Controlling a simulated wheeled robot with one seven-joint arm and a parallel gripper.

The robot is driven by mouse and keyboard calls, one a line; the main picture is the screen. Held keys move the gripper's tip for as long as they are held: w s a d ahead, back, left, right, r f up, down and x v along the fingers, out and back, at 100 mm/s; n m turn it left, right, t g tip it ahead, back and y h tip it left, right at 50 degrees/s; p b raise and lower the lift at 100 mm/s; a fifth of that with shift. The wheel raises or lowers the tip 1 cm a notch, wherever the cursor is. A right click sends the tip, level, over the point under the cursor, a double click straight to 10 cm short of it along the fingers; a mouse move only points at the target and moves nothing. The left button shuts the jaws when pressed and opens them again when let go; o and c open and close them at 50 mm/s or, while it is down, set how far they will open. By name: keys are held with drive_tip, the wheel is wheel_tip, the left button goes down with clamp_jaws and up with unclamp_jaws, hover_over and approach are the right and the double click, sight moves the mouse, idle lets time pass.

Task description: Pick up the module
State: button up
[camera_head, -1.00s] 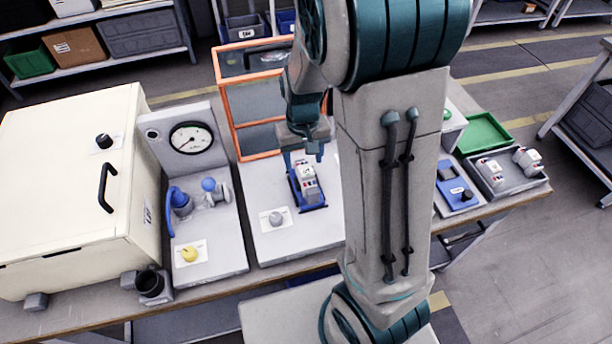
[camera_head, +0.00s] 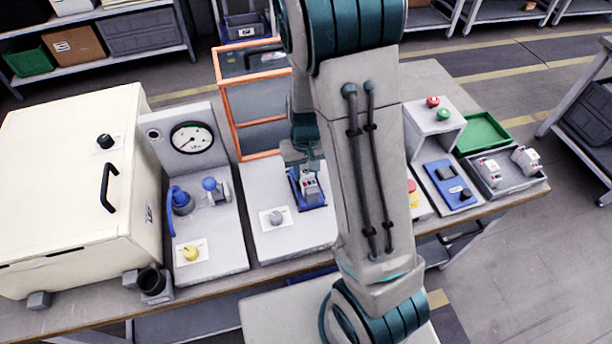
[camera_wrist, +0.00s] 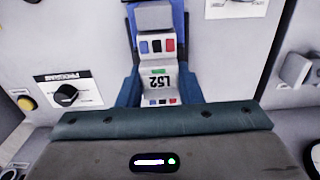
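The module (camera_head: 311,187), a light grey block with small coloured parts, sits in a blue cradle (camera_head: 320,205) on a grey station plate. In the wrist view the module (camera_wrist: 158,75) bears an upside-down "L52" label and a green mark, with the blue cradle (camera_wrist: 181,18) behind it. My gripper (camera_head: 303,168) is low over the cradle. In the wrist view my gripper (camera_wrist: 159,92) has one finger on each side of the module, very close to its sides. Whether the fingers touch it is not clear; its lower end is hidden by my gripper body.
An orange-framed panel (camera_head: 229,112) stands behind the plate. A gauge station (camera_head: 193,138) is left. At right are a blue tester (camera_head: 452,185) and a grey tray (camera_head: 509,187) with two similar modules.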

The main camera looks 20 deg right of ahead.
sight(306, 170)
clamp_jaws()
wheel_tip(306, 170, up, 10)
drive_tip(key=shift+r+b, duration=0.1)
drive_tip(key=shift+b, duration=0.2)
